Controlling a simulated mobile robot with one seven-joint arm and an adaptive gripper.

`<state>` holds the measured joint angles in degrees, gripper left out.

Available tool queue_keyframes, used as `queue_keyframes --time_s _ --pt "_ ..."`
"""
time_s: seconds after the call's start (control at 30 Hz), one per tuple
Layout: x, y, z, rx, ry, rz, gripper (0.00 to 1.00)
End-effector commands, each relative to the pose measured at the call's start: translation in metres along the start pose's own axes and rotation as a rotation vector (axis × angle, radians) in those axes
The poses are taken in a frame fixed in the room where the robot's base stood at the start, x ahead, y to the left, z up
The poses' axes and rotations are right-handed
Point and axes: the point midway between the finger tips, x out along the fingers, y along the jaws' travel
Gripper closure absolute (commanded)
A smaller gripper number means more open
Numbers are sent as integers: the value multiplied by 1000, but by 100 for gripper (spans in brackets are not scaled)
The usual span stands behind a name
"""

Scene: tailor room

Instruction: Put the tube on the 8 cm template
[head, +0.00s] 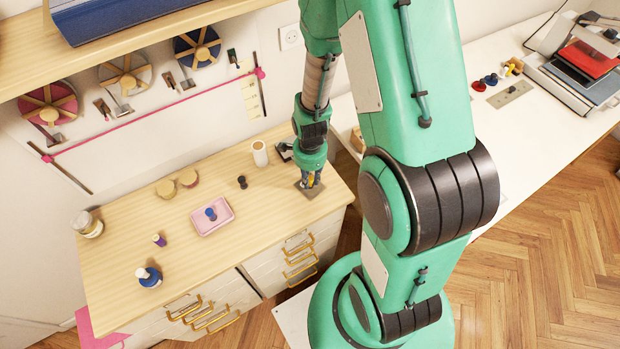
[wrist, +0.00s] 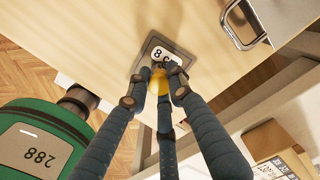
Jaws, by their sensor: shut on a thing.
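My gripper (head: 312,183) is low over the right end of the wooden cabinet top. In the wrist view, my gripper's dark fingers (wrist: 160,75) are shut on a small yellow thing, which I take to be the tube (wrist: 157,84). The fingers hide part of it. The template is a flat grey-brown plate (head: 304,192) under my gripper. In the wrist view, the template (wrist: 172,43) has a pale label with an 8. The tube is over the template's near edge in that view; I cannot tell whether they touch.
A white cylinder (head: 260,153) and a dark stand (head: 284,150) are close behind my gripper. A pink tray (head: 212,215) holds a blue item. Jars and small spools stand farther left. Drawer handles (head: 299,250) stick out in front. A white table (head: 510,140) is to the right.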

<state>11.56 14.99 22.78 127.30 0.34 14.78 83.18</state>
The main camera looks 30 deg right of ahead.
Motion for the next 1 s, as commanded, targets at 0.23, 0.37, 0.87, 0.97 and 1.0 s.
queue_keyframes --time_s 0.23,0.37,0.87,0.97,1.0 --pt "2 0 0 0 0 0 61" --pt "2 0 0 0 0 0 61" --pt "-19 -1 0 0 0 -3 61" --pt "-31 -1 0 0 0 -4 61" --pt "-36 -2 0 0 1 -4 61"
